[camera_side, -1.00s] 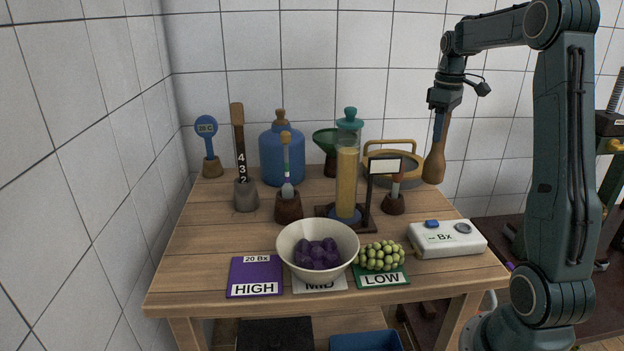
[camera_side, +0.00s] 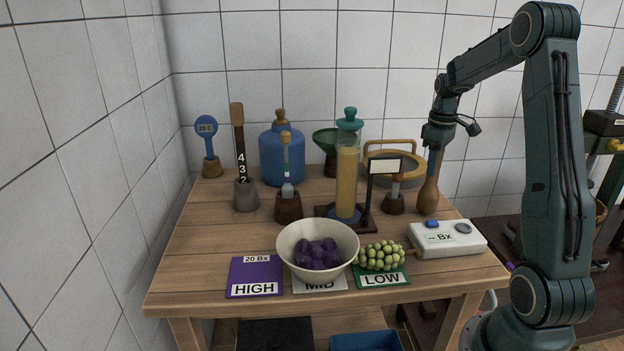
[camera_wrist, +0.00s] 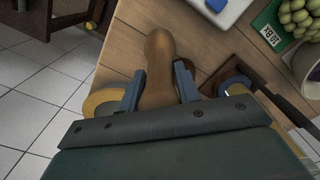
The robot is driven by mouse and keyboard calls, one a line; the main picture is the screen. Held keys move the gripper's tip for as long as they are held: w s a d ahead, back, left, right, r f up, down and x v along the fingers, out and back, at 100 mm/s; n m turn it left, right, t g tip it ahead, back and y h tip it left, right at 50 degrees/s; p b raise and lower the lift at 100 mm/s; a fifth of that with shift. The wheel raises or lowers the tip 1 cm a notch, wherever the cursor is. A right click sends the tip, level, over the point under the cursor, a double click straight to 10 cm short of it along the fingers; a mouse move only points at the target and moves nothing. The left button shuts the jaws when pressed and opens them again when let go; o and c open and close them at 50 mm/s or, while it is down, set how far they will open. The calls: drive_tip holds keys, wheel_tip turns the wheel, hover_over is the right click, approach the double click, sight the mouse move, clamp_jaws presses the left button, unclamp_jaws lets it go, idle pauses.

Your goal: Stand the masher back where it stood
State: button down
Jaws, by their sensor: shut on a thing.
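The wooden masher (camera_side: 428,194) hangs upright from my gripper (camera_side: 436,158), its thick rounded end down. It is over the right rear part of the table, behind the white Bx meter. Whether its lower end touches the wood I cannot tell. In the wrist view my gripper (camera_wrist: 159,84) has its two blue-grey fingers closed on either side of the masher (camera_wrist: 158,66), with the table boards beyond it. The masher's upper end is hidden by the gripper. No marked standing spot shows clearly beneath it.
The white Bx meter (camera_side: 447,239) is just in front of the masher. A small brush-like tool in a dark wooden holder (camera_side: 393,204) stands to its left, and a round sieve (camera_side: 405,153) behind left. The table's right edge (camera_side: 485,240) is close.

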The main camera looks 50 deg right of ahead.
drive_tip(key=shift+f, duration=0.6)
drive_tip(key=c, duration=1)
unclamp_jaws()
wheel_tip(320, 180, up, 12)
drive_tip(key=shift+f, duration=0.1)
drive_tip(key=shift+r, duration=0.2)
